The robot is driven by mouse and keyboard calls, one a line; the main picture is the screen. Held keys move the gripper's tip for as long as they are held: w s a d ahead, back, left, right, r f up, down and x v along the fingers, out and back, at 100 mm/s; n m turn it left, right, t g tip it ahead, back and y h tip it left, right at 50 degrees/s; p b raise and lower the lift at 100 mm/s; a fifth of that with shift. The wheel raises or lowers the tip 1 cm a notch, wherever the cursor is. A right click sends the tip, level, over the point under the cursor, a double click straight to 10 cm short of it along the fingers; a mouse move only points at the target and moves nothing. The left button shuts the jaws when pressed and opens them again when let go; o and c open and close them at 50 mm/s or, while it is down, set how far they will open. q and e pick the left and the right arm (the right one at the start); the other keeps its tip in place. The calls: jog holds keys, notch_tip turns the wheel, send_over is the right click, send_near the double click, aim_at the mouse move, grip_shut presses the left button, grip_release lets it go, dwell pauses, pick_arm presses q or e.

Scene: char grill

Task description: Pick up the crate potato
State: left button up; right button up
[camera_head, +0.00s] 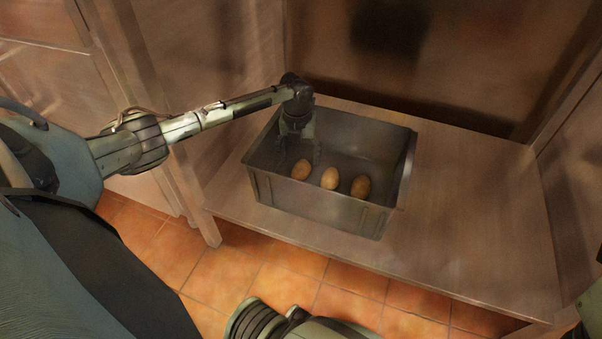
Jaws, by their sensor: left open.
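A grey open crate (320,205) stands on a wooden shelf. Three potatoes lie in it in a row: the left potato (301,169), the middle potato (330,178) and the right potato (361,186). My left arm reaches in from the left over the crate's left rim. My left gripper (300,160) points down inside the crate at its left end, open, just behind and above the left potato. Whether a fingertip touches that potato is hard to tell. My right gripper is not in view.
The wooden shelf (470,220) is bare to the right of the crate. Wooden panels close in the left, back and right. A post (205,222) stands at the shelf's front left corner. The tiled floor (235,268) lies in front and below.

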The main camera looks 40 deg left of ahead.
aim_at(302, 166)
pick_arm(q)
jog(key=f, duration=0.2)
jog(key=f+b, duration=0.2)
jog(key=f, duration=0.1)
jog(key=shift+w+d+f, duration=0.2)
jog(key=shift+d+f, duration=0.05)
jog(key=shift+f, duration=0.05)
jog(key=shift+r, duration=0.1)
jog(key=c, duration=1.3)
